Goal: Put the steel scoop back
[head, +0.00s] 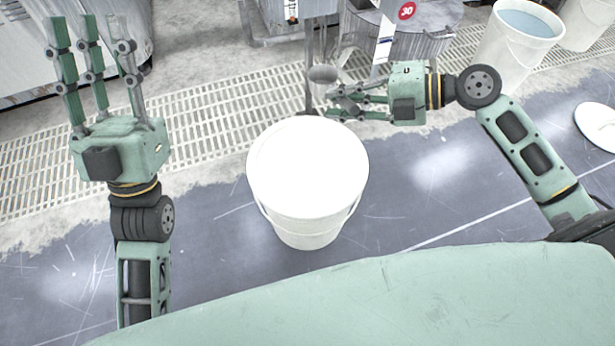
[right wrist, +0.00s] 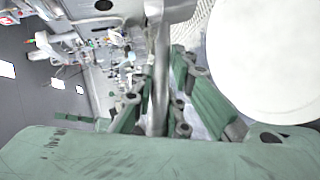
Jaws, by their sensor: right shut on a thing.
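The steel scoop shows in the head view as a small grey rounded bowl (head: 322,75) just above my right fingertips. My right gripper (head: 338,102) is beyond the far right rim of the white bucket. In the right wrist view its fingers (right wrist: 160,105) are closed around a grey steel handle (right wrist: 159,75), which runs up to a wider grey part at the top edge. The fingers hide part of the scoop in the head view. My left gripper (head: 88,35) is at the left, fingers pointing up and spread, empty.
A white bucket with a closed-looking white top (head: 307,165) stands in the middle. A water-filled bucket (head: 518,38) is at the upper right, and a white disc (head: 598,125) lies at the right edge. A floor grating (head: 215,125) runs behind. A grey post (head: 308,60) rises beside the scoop.

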